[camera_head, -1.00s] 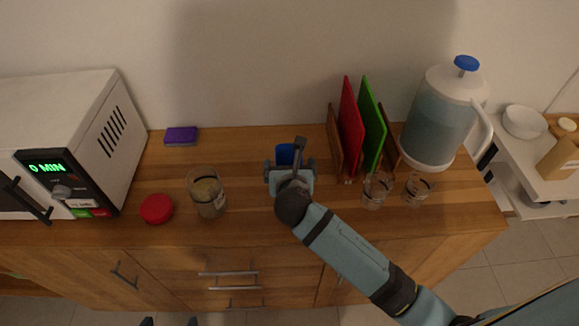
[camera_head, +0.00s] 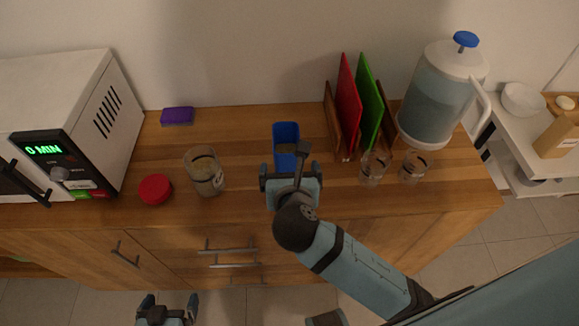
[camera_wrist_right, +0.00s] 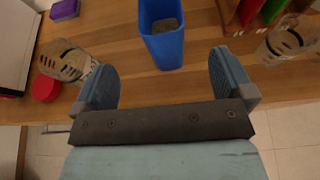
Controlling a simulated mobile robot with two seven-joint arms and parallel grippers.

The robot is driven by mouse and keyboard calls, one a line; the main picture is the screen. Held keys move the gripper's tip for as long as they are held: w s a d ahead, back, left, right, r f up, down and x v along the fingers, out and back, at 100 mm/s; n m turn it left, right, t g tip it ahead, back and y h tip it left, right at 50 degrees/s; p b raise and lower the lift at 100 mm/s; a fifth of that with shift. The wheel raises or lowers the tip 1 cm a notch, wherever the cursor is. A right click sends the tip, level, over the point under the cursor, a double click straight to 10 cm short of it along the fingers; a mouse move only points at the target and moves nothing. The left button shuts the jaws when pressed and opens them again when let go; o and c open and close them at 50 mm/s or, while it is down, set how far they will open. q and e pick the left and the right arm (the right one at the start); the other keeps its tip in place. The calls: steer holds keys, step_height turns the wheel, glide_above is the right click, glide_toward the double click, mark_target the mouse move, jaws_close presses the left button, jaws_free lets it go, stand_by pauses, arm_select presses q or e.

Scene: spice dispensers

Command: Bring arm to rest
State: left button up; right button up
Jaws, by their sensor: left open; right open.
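My right gripper (camera_head: 291,182) is open and empty, just in front of a blue container (camera_head: 286,134) that stands on the wooden counter. In the right wrist view the open fingers (camera_wrist_right: 165,82) are apart from each other, with the blue container (camera_wrist_right: 162,42) beyond them and dark contents inside it. My left gripper (camera_head: 167,312) is at the bottom of the head view, in front of the cabinet and below the counter top. It is open and appears empty.
A glass jar (camera_head: 204,171) and a red lid (camera_head: 155,189) stand left of the container, beside a microwave (camera_head: 60,120). Right of it are a rack with red and green boards (camera_head: 368,105), two glasses (camera_head: 373,166) and a large pitcher (camera_head: 435,100). A purple sponge (camera_head: 177,116) lies behind.

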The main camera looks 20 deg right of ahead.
stand_by(0.3)
steer(key=s+d+f+m+g+y, duration=0.1)
steer(key=s+d+f+m+g, duration=0.2)
steer(key=s+m, duration=0.5)
steer(key=s+d+f+m+g+y, duration=0.1)
steer(key=s+d+m+g+y, duration=0.25)
steer(key=m, duration=0.85)
steer(key=s+d+f+m+g+h, duration=0.1)
steer(key=s+d+f+m+g, duration=0.2)
steer(key=s+d+m, duration=0.55)
steer(key=w+a+f+m+t+y+p, duration=0.1)
steer(key=w+a+f+t+y+p, duration=0.2)
steer(key=w+a+f+t+p, duration=0.3)
steer(key=w+a+t, duration=0.1)
steer(key=a, duration=0.2)
steer(key=shift+w+f+t+p, duration=0.2)
steer(key=shift+f+t+p, duration=0.1)
steer(key=shift+t+p, duration=0.05)
